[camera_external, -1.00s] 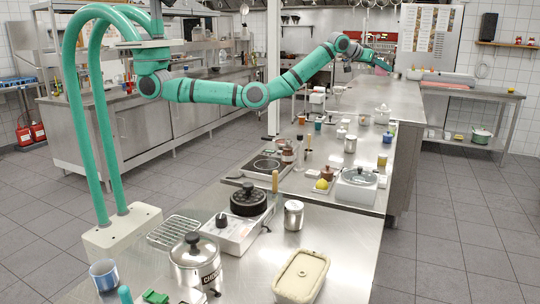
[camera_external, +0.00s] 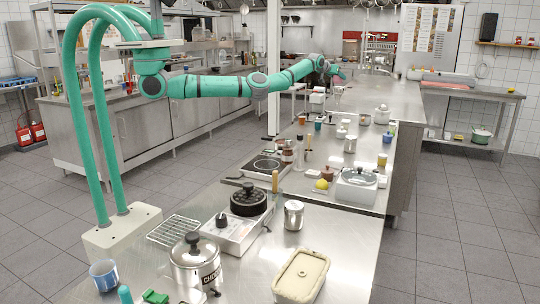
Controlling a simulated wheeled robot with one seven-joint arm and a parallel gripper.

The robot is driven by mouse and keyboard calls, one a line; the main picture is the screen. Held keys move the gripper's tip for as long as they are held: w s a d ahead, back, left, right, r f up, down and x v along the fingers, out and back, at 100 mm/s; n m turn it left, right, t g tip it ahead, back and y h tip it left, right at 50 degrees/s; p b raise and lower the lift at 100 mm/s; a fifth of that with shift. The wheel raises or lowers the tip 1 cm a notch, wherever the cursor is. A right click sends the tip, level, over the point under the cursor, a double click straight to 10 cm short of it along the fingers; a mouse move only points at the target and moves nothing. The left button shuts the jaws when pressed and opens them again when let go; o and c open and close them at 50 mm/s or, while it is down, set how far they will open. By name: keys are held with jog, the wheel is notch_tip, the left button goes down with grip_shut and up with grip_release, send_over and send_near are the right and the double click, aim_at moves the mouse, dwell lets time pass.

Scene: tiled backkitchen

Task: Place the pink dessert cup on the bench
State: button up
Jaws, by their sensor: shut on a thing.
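My gripper (camera_external: 340,73) is at the end of the outstretched arm, far back in the external view, above the far part of the long steel bench (camera_external: 395,97). It is small in the picture. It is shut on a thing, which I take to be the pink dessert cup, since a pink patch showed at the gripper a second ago. The cup itself cannot be made out clearly now. A small stemmed dish (camera_external: 338,91) stands on the bench below the gripper.
The bench's far part is mostly bare. Nearer are a lidded pot (camera_external: 382,114), jars, a hob (camera_external: 264,165) and a white lidded cooker (camera_external: 357,187). A side table (camera_external: 470,91) with a reddish tray stands at the far right.

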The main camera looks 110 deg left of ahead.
jog(key=s+a+f+g, duration=0.1)
jog(key=s+a, duration=0.5)
jog(key=s, duration=0.3)
jog(key=w+d+f+m+t+h, duration=0.2)
jog(key=w+d+m+t+h, duration=0.5)
jog(key=d, duration=0.6)
jog(key=w+d+f+m+t+h, duration=0.25)
jog(key=w+d+m, duration=0.25)
jog(key=w+d, duration=0.7)
jog(key=s+d+f+m+h, duration=0.1)
jog(key=d+f+m+h, duration=0.2)
jog(key=d, duration=0.7)
jog(key=d+f+m+g+h, duration=0.1)
jog(key=d+f+m+h, duration=0.25)
jog(key=d, duration=0.65)
jog(key=s+d+f+m+h, duration=0.15)
jog(key=d+f+h, duration=0.25)
jog(key=d, duration=0.6)
jog(key=shift+m, duration=0.4)
jog(key=f, duration=0.5)
jog(key=shift+w+d+f, duration=0.25)
jog(key=shift+d+f, duration=0.05)
jog(key=shift+f, duration=2.15)
